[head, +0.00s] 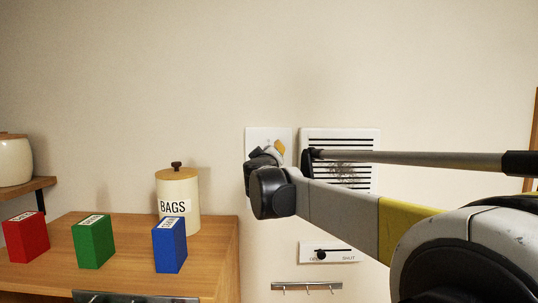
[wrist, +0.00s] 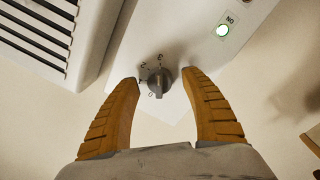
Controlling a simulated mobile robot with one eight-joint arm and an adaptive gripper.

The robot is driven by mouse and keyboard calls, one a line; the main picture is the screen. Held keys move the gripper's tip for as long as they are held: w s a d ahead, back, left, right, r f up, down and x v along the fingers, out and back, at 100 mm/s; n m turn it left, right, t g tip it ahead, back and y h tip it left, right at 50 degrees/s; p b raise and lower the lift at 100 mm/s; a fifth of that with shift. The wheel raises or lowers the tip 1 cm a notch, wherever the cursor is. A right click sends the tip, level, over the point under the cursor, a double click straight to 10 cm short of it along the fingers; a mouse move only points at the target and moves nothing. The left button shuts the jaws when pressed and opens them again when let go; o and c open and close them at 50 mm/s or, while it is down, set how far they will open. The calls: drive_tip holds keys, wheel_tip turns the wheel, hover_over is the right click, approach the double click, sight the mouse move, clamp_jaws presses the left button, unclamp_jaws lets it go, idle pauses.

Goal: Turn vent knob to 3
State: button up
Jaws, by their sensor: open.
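The vent knob (wrist: 158,82) is a small grey dial on a white wall plate (wrist: 190,50), with small printed numbers beside it. A pale mark shows at its lower end, near the 0; I cannot read its exact setting. My gripper (wrist: 160,76) is open, with one orange finger on each side of the knob and a gap visible on both sides. In the head view the plate (head: 257,135) is on the wall left of the vent grille, and my gripper (head: 268,152) is in front of it, hiding the knob.
The slatted vent grille (head: 340,134) is beside the plate, partly behind my arm. A lit indicator (wrist: 222,30) is on the plate. Below are a slider panel (head: 345,256) and a hook rail (head: 307,286). A BAGS canister (head: 178,190) and red, green and blue boxes stand on a wooden cabinet (head: 125,228) at left.

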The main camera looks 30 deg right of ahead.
drive_tip(key=v, duration=1.1)
drive_tip(key=s+f+m+g+y+b, duration=0.15)
drive_tip(key=s+f+b, duration=0.4)
drive_tip(key=f, duration=0.55)
drive_tip(key=s+f+m+g+b, duration=0.15)
drive_tip(key=s+f+b, duration=0.4)
drive_tip(key=f, duration=0.65)
drive_tip(key=s+f+g+b, duration=0.2)
drive_tip(key=s+f+b, duration=0.2)
drive_tip(key=f+b, duration=0.5)
drive_tip(key=s+a+f+g+y+b, duration=0.1)
drive_tip(key=s+a+f+b, duration=0.3)
drive_tip(key=f, duration=0.7)
drive_tip(key=s+a+f+g+y+b, duration=0.1)
drive_tip(key=s+a+f+y+b, duration=0.3)
drive_tip(key=f, duration=0.8)
drive_tip(key=s+a+f+g+y+b, duration=0.2)
drive_tip(key=s+a+f+b, duration=0.2)
drive_tip(key=s+f, duration=0.3)
wheel_tip(320, 180, down, 5)
drive_tip(key=shift+a+r+n, duration=0.1)
drive_tip(key=shift+a+n, duration=0.3)
drive_tip(key=shift+a, duration=0.05)
drive_tip(key=shift+y, duration=0.25)
